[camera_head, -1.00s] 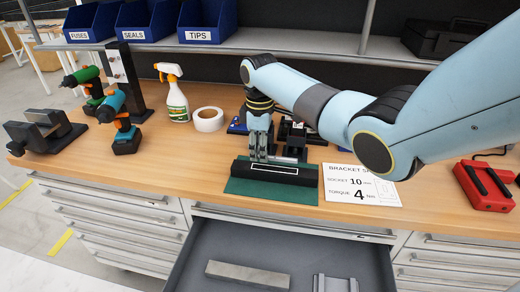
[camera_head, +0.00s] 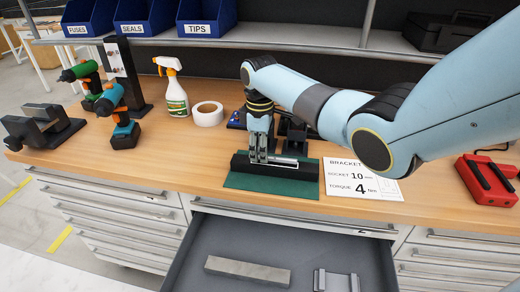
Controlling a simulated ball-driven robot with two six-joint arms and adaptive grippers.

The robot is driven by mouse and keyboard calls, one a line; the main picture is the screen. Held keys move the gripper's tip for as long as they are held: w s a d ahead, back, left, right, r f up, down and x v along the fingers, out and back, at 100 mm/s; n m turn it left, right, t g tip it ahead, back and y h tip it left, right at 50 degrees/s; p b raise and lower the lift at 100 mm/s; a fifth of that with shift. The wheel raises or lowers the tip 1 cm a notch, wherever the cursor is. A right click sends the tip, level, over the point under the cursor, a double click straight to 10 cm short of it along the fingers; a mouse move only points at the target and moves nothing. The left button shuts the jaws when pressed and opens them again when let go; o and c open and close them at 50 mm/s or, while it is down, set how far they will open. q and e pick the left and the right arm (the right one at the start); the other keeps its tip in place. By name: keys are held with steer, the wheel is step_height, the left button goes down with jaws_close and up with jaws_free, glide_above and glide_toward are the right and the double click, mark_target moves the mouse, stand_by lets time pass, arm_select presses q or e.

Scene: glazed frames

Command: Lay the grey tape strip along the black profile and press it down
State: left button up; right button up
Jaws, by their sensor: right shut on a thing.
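The black profile (camera_head: 299,172) lies on a dark green mat (camera_head: 270,187) near the front edge of the bench. A thin white outline marks its top face. My right gripper (camera_head: 262,157) reaches down at the profile's middle and is shut on the grey tape strip (camera_head: 285,161). The strip lies along the profile, over the white outline; I cannot tell whether it touches. Its left part is hidden by the fingers. My left gripper is not in view.
An open drawer (camera_head: 230,236) below holds a grey bar (camera_head: 247,271) and a metal bracket (camera_head: 335,281). A bracket card (camera_head: 365,180) lies right of the mat. A tape roll (camera_head: 207,114), spray bottle (camera_head: 176,95) and drill (camera_head: 125,135) stand left. A red case (camera_head: 485,180) is far right.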

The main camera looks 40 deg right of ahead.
steer(key=shift+f, duration=0.15)
stand_by(0.4)
steer(key=shift+f, duration=0.4)
stand_by(0.9)
steer(key=o, duration=0.8)
steer(key=shift+c, duration=0.2)
step_height(320, 180, up, 12)
